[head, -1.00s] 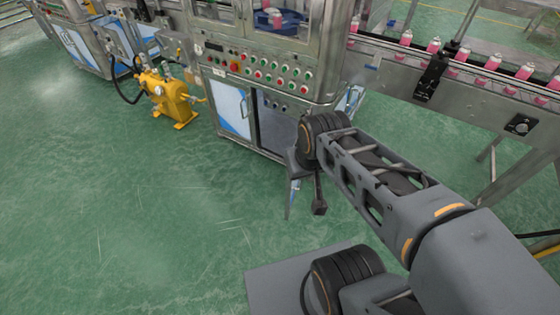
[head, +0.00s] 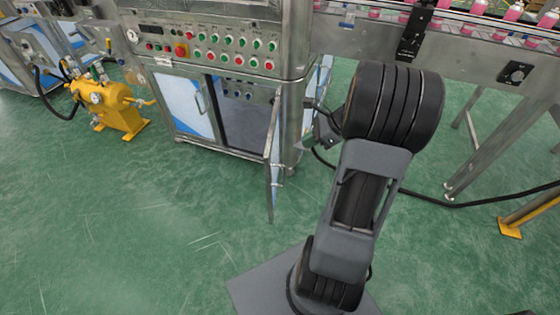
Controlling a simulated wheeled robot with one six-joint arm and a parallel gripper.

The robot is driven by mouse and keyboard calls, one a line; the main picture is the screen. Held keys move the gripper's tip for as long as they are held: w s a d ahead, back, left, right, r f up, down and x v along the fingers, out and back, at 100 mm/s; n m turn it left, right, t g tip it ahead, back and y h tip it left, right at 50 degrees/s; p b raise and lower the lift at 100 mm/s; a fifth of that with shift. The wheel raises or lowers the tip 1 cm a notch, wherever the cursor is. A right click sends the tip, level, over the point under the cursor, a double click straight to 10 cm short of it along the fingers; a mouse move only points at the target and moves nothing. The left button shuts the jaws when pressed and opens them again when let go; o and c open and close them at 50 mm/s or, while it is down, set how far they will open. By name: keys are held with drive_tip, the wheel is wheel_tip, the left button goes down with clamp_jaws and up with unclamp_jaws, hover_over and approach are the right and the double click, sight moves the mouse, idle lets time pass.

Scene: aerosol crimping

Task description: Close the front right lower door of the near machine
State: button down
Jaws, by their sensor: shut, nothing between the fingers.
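The near machine (head: 215,45) is a steel cabinet with a button panel. Its front right lower door (head: 273,165) stands open, swung out toward me and seen almost edge-on, at the right of the dark opening (head: 240,125). The front left lower door (head: 187,104), with a blue and white face and a handle, is shut. My gripper (head: 309,140) is shut and empty, just right of the open door, on its outer side. A small gap seems to show between them, but I cannot tell the depth. My arm hides part of the gripper.
A conveyor (head: 470,50) with several pink cans runs to the right behind my arm. A yellow pump (head: 108,103) stands on the floor at the left. A black cable (head: 470,204) lies on the floor at the right. The green floor before the machine is clear.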

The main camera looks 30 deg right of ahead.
drive_tip(key=m+b, duration=0.1)
drive_tip(key=b, duration=0.2)
approach(269, 158)
wheel_tip(269, 158, down, 5)
drive_tip(key=shift+w+a+f+b, duration=0.1)
drive_tip(key=shift+w+a+b, duration=0.1)
drive_tip(key=shift+w+a, duration=0.55)
drive_tip(key=shift+w+a+b, duration=0.15)
drive_tip(key=shift+w+a, duration=0.45)
drive_tip(key=shift+a, duration=0.35)
